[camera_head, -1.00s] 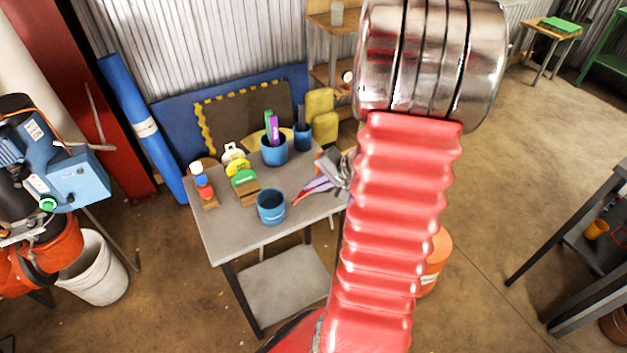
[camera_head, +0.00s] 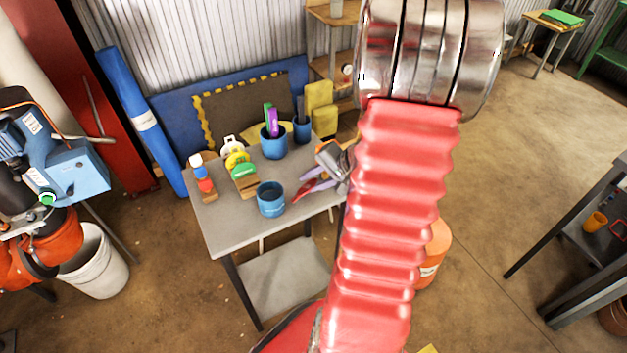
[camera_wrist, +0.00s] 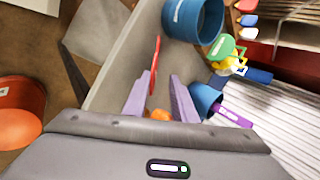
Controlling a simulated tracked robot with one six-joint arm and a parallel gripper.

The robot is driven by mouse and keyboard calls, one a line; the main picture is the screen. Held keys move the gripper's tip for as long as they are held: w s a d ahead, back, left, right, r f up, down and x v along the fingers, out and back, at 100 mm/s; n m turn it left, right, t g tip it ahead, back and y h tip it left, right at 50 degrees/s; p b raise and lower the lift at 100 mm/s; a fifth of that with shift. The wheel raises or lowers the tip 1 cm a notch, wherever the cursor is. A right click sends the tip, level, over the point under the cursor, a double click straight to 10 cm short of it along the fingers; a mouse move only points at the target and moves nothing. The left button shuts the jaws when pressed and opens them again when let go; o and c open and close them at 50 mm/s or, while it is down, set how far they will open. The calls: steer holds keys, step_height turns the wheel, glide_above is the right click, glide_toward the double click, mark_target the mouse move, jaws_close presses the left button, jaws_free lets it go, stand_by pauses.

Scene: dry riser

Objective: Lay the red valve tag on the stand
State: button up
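A thin red piece, likely the valve tag (camera_wrist: 155,64), shows edge-on in the wrist view, between the two pale purple fingers of my gripper (camera_wrist: 160,78). It is close to the left finger, with a gap to the right finger; I cannot tell if it touches. In the head view my gripper (camera_head: 312,186) is over the right side of the grey table (camera_head: 222,233), with red showing at its fingers. A wooden stand (camera_head: 246,187) with green, yellow and white round pieces is left of it. I cannot tell if this is the task's stand.
A blue cup (camera_head: 270,199) stands at the table's front, near my gripper. Two more blue cups (camera_head: 273,144) (camera_head: 302,130) are at the back. A wooden block with bottle-like pieces (camera_head: 203,184) is at the left. An orange bucket (camera_head: 433,255) stands right of the table.

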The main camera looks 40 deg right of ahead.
steer(key=v, duration=0.7)
stand_by(1.1)
steer(key=shift+a, duration=0.1)
stand_by(0.6)
steer(key=s+a+r+n+g, duration=0.15)
steer(key=s+a+g, duration=0.25)
steer(key=a, duration=0.4)
steer(key=a+r+n+t+h, duration=0.1)
steer(key=a+r+n, duration=0.6)
steer(key=a, duration=0.4)
steer(key=a+r+n+h, duration=0.1)
steer(key=a+r+n, duration=0.5)
steer(key=a, duration=0.5)
steer(key=shift+s+r+n+t, duration=0.3)
steer(key=shift+r+n+t, duration=0.1)
steer(key=shift+r, duration=0.5)
